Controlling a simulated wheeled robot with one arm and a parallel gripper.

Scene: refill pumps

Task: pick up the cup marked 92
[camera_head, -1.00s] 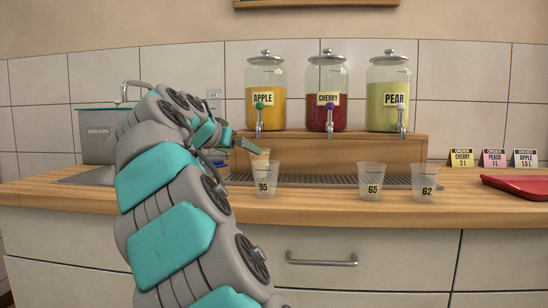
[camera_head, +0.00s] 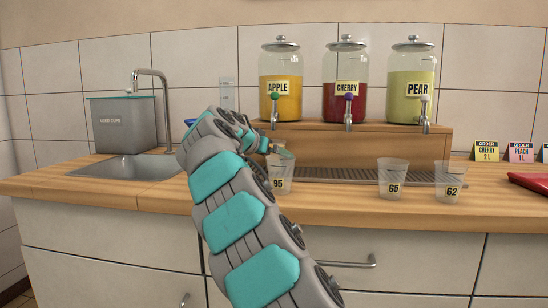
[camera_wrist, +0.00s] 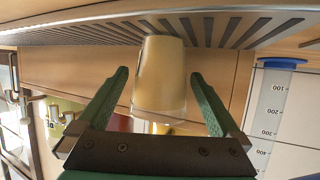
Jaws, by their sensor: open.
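In the wrist view, which is upside down, a yellowish cup (camera_wrist: 160,75) stands upright on the drip tray (camera_wrist: 225,30). My gripper (camera_wrist: 160,80) is open, its two green fingers on either side of the cup with gaps. No number shows on this cup, so I cannot tell whether it is marked 92. In the head view, my gripper (camera_head: 280,151) is partly hidden by my arm, behind the clear cup marked 95 (camera_head: 279,175). The other clear cups are marked 65 (camera_head: 393,178) and 62 (camera_head: 450,182). No label reading 92 is visible.
Apple (camera_head: 280,95), cherry (camera_head: 346,100) and pear (camera_head: 411,95) dispensers stand on a wooden riser (camera_head: 385,148) behind the tray. A blue-based measuring cylinder (camera_wrist: 277,100) stands beside the tray. A sink (camera_head: 140,168), a used-cups bin (camera_head: 122,125), order cards (camera_head: 487,152) and a red tray (camera_head: 530,181) flank the area.

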